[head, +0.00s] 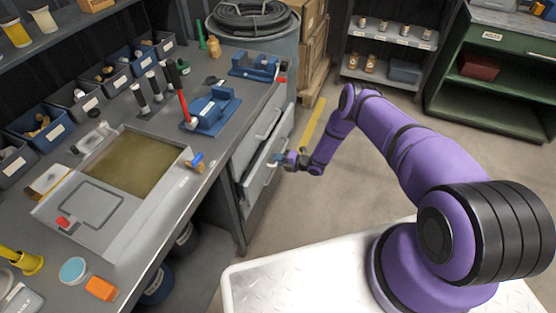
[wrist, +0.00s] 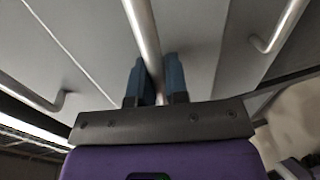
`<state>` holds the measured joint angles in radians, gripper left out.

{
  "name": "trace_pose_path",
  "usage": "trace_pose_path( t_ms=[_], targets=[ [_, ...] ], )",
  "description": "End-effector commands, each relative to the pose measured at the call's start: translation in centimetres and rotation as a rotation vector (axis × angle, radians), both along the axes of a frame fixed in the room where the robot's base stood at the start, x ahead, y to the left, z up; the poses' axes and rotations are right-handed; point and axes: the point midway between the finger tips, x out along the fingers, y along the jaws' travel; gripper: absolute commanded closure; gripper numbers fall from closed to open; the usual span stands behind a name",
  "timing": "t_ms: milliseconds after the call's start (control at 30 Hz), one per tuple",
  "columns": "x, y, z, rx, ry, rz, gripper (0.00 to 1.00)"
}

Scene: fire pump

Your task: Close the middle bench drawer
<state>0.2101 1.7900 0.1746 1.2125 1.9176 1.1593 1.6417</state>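The middle drawer (head: 255,184) appears to stand out a little past the top drawer (head: 247,150). My gripper (head: 281,160) is at the middle drawer's front. In the wrist view a metal bar handle (wrist: 144,30) runs between the two blue fingertips of my gripper (wrist: 154,82). The fingers are close together, on both sides of the bar, and look shut on it. The inside of the drawer is hidden.
Other drawer handles show left (wrist: 45,98) and right (wrist: 275,35) in the wrist view. The bench top (head: 150,215) carries bins, a blue vise (head: 210,108) and a parts tray. A hose drum (head: 275,50) stands behind. The floor (head: 350,170) beside the drawers is clear.

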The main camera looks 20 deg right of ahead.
Motion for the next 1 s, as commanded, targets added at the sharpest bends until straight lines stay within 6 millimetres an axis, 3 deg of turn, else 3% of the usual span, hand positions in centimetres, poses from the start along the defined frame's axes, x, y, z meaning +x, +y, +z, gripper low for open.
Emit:
trace_pose_path(
  t_ms=[167,400,733,767,833,1000],
  targets=[
    [0.3,0.5,0.0,0.002,-0.001,0.000,1.00],
    [2.5,3.3,0.0,0.000,-0.003,-0.001,1.00],
    [2.9,3.7,0.1,0.001,-0.002,-0.002,1.00],
    [2.9,3.7,0.1,0.002,-0.003,-0.002,0.79],
    [2.9,3.7,0.1,0.001,-0.002,-0.002,0.63],
    [2.8,3.7,0.1,0.001,-0.002,-0.001,0.61]
  ],
)
